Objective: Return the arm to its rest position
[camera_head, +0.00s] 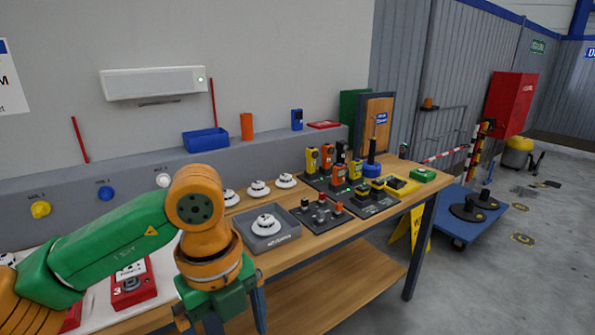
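My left arm, green and orange, comes in from the left over the near end of the wooden workbench (335,236). Its wrist bends downward, and my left gripper (232,311) hangs at the bottom edge of the picture, in front of the bench's front edge. Its fingertips are cut off by the frame, so I cannot tell whether it is open or shut, and I see nothing held in it. My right gripper is not in view.
A grey tray (291,237) with a white detector (266,225) stands just right of my wrist. A red box (133,290) lies beneath my forearm. Several handheld devices stand in racks farther right. A blue trolley (452,227) stands beyond the bench; the floor at lower right is clear.

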